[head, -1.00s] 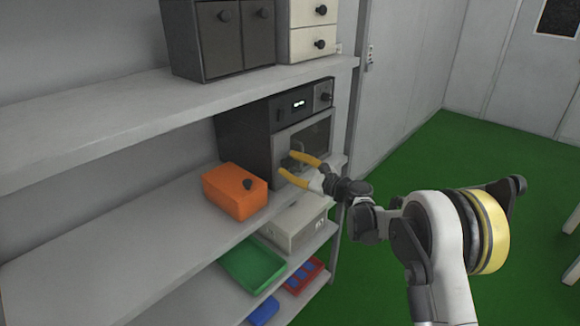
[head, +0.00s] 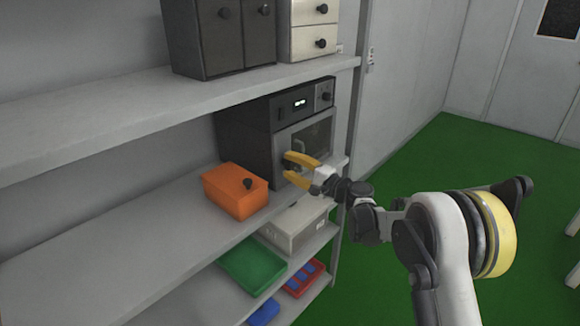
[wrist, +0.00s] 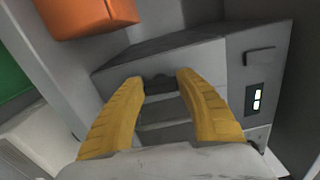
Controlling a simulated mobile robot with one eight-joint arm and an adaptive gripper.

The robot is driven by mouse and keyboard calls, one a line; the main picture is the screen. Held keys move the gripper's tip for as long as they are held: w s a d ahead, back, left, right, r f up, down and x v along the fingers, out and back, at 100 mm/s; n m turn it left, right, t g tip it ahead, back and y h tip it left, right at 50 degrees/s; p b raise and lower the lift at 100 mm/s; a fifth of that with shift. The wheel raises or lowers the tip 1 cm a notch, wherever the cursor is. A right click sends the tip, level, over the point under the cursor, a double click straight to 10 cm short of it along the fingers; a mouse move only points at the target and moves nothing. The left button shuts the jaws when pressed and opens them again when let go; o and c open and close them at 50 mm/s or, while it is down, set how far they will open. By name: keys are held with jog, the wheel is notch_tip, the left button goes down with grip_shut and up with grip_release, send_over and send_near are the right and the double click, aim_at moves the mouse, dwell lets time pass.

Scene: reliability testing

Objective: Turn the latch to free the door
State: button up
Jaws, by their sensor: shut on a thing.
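A dark box-shaped appliance (head: 245,138) stands on the middle shelf. Its front door (head: 284,142) has a grey frame and a window and looks closed. A small dark latch (wrist: 158,82) shows between the yellow fingertips in the wrist view. My gripper (head: 287,170) is at the door's lower left edge, shut on the latch; it also shows in the wrist view (wrist: 160,78). The fingers hide part of the latch, and I cannot tell its exact turn.
An orange box (head: 234,192) with a dark knob sits just left of the appliance. The green floor at right is open.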

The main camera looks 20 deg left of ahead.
jog(key=shift+n, duration=0.5)
jog(key=o, duration=0.9)
jog(key=v, duration=1.2)
